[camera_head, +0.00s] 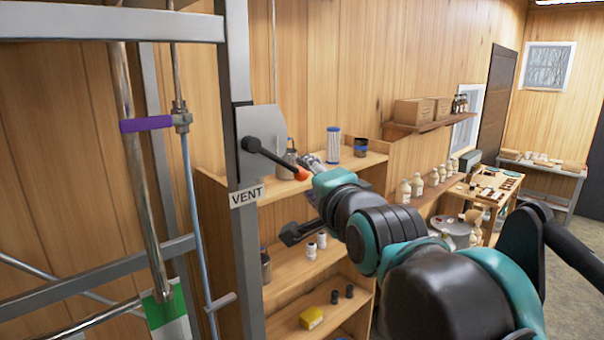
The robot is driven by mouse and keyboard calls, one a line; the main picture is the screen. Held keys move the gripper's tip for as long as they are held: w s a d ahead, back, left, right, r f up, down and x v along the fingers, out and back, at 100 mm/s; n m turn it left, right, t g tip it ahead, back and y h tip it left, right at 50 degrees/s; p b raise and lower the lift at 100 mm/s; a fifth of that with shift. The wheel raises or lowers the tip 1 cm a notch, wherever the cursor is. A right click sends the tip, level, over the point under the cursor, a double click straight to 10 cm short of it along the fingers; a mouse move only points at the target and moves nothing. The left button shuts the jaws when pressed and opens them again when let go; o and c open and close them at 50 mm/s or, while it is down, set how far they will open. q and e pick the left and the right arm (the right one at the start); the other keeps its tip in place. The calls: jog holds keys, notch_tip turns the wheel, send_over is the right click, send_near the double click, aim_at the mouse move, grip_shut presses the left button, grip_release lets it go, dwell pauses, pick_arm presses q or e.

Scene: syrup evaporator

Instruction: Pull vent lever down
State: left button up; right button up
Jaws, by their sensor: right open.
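The vent lever (275,159) is a black handle with an orange tip. It comes out of a grey plate (260,117) on a metal post and slopes down to the right. A white VENT label (246,194) is on the post below it. My right gripper (300,198) is open, just right of and below the lever, near the orange tip. My teal and black wrist hides part of it, and I cannot tell whether it touches the lever. My left gripper is not in view.
The metal frame (239,265) stands at the left, with pipes and a purple-handled valve (147,124). A wooden shelf unit (285,315) with jars and a yellow block (311,317) stands behind my right gripper. A workbench (480,190) is farther right.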

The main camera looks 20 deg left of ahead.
jog(key=shift+v, duration=1.4)
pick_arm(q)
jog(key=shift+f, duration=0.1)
pick_arm(e)
jog(key=shift+f, duration=0.15)
